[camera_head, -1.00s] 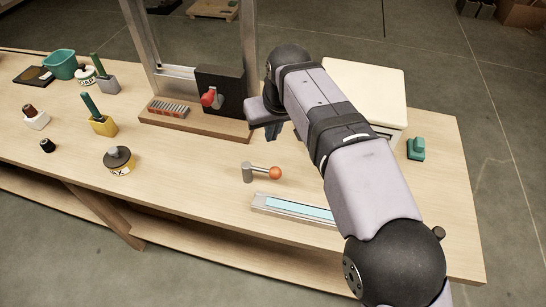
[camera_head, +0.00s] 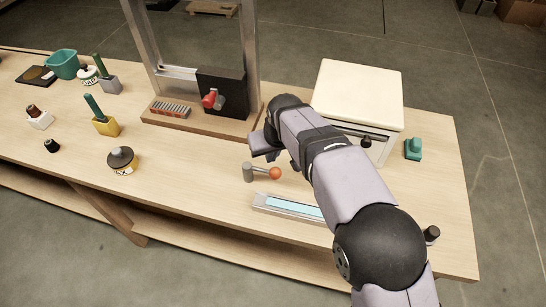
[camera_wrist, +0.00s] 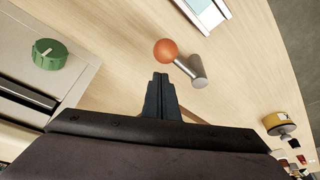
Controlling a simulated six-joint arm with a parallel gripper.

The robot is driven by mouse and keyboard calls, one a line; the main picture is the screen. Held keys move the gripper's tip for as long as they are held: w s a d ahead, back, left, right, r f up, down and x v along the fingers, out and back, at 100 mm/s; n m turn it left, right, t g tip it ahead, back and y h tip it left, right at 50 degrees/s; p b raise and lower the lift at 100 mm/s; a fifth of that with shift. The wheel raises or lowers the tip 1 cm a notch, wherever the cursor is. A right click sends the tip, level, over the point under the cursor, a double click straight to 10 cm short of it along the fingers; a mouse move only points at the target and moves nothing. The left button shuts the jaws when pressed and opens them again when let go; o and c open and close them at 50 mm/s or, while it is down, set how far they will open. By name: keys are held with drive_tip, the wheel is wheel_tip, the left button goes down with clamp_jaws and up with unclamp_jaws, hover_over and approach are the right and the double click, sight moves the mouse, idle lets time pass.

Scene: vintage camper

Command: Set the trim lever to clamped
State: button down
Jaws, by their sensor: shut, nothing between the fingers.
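A small lever with a grey metal post (camera_head: 249,172) and an orange ball knob (camera_head: 275,173) stands on the wooden bench. Its arm points right in the head view. In the wrist view the orange ball (camera_wrist: 165,51) is just beyond my fingertips, and the grey post (camera_wrist: 198,72) is to the right of the ball. My gripper (camera_wrist: 160,78) is shut and empty. In the head view my gripper (camera_head: 271,156) is just behind the orange ball, partly hidden by my arm. I see a gap between fingertips and ball in the wrist view.
A metal rail with a pale blue strip (camera_head: 290,207) lies in front of the lever. A black block with a red handle (camera_head: 209,98) stands behind, in a metal frame. A cream-topped box (camera_head: 358,92) stands right.

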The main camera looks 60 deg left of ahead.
sight(270, 174)
drive_tip(key=shift+s+d+f, duration=0.1)
drive_tip(key=shift+d, duration=0.6)
drive_tip(key=shift+s+d+m, duration=0.25)
drive_tip(key=shift+d+m, duration=0.05)
drive_tip(key=shift+m, duration=0.3)
drive_tip(key=shift+s+d+f+m+t+b, duration=0.1)
drive_tip(key=shift+s+d+m+t+b, duration=0.25)
drive_tip(key=shift+m, duration=0.25)
drive_tip(key=m, duration=0.1)
drive_tip(key=s+d+m+t+h+b, duration=0.1)
drive_tip(key=m, duration=0.1)
drive_tip(key=shift+s+d, duration=0.15)
drive_tip(key=shift+s, duration=0.15)
drive_tip(key=m, duration=0.1)
drive_tip(key=s+m+b, duration=0.1)
drive_tip(key=m, duration=0.1)
drive_tip(key=shift+s+d+t+h, duration=0.25)
drive_tip(key=shift+d+t+h, duration=0.05)
drive_tip(key=shift+t+h, duration=0.1)
drive_tip(key=s+m, duration=0.2)
drive_tip(key=m, duration=0.1)
drive_tip(key=shift+d+t+h, duration=0.2)
drive_tip(key=shift+t+h, duration=0.05)
drive_tip(key=shift+h, duration=0.15)
drive_tip(key=shift+s+a, duration=0.1)
drive_tip(key=shift+s, duration=0.6)
